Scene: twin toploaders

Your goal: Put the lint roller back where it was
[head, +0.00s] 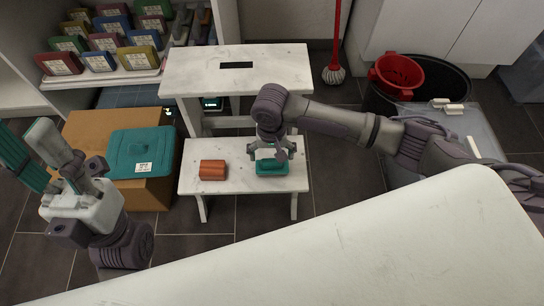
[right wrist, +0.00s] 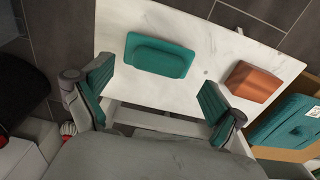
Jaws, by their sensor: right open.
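I cannot pick out a lint roller for sure in either view. A teal block-like piece with a raised top (head: 271,167) lies on the lower step of the white step stool (head: 235,180); it also shows in the right wrist view (right wrist: 160,56). A rust-orange block (head: 213,170) lies left of it, and it shows in the right wrist view (right wrist: 252,81). My right gripper (head: 273,150) is over the teal piece, fingers apart and empty; in its wrist view the fingers (right wrist: 156,97) are clear of the piece. My left gripper (head: 36,150) is raised at the left, fingers apart, holding nothing visible.
A cardboard box (head: 85,128) with a teal lidded case (head: 143,153) stands left of the stool. Shelves (head: 105,78) hold several coloured boxes. A red bucket (head: 397,73) and a grey lid with small white items (head: 487,122) are at right. A white surface (head: 330,250) fills the front.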

